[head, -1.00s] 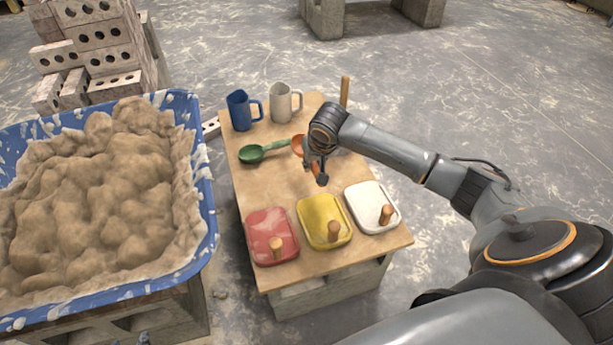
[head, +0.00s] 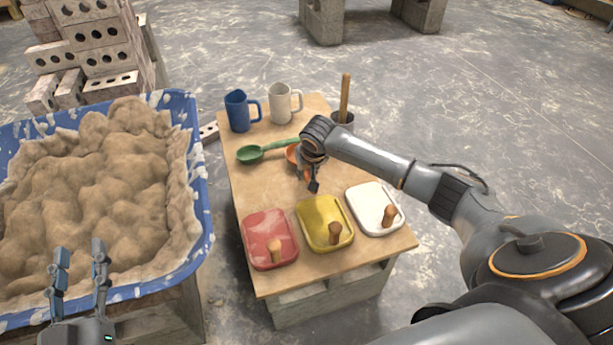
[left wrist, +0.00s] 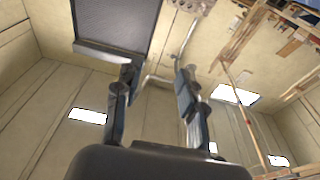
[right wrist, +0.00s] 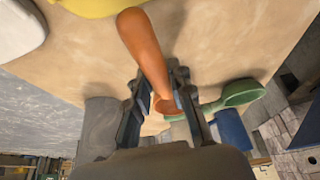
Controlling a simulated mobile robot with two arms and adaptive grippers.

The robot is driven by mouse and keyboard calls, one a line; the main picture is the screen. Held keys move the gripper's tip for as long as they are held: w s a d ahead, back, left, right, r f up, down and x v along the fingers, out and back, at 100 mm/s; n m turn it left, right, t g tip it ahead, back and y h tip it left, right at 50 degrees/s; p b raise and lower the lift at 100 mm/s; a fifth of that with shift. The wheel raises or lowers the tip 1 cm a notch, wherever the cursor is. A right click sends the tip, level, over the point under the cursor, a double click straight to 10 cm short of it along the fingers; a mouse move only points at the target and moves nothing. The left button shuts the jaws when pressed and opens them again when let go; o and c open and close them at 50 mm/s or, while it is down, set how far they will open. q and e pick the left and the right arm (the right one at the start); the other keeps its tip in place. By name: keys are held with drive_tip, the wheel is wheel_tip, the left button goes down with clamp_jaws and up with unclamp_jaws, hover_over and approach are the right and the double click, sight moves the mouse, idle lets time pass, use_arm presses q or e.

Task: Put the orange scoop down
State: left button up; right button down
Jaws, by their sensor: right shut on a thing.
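The orange scoop (head: 292,154) is at the middle of the wooden table, beside the green scoop (head: 252,154). My right gripper (head: 311,176) is low over the table and shut on the orange scoop. In the right wrist view the scoop's orange handle (right wrist: 146,50) passes between the fingers (right wrist: 158,100). I cannot tell whether the scoop touches the tabletop. My left gripper (head: 80,275) is at the lower left in front of the blue tub, fingers apart and empty; the left wrist view (left wrist: 157,95) also shows its fingers apart, pointing at the ceiling.
Blue (head: 238,110) and grey (head: 282,103) mugs stand at the back. A pot with a stick (head: 344,100) stands back right. The blue mortar tub (head: 196,180) is left.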

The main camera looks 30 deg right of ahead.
drive_tip(key=shift+f, duration=0.35)
use_arm(q)
drive_tip(key=shift+s+d+r+t, duration=0.15)
drive_tip(key=shift+r+t, duration=0.25)
drive_tip(key=shift+r, duration=0.2)
drive_tip(key=shift+s+a+r+t, duration=0.1)
drive_tip(key=shift+r+t, duration=0.3)
drive_tip(key=shift+r, duration=0.15)
drive_tip(key=shift+f, duration=0.1)
use_arm(e)
drive_tip(key=shift+f, duration=0.1)
use_arm(q)
drive_tip(key=shift+f, duration=0.1)
use_arm(e)
drive_tip(key=c, duration=1.2)
unclamp_jaws()
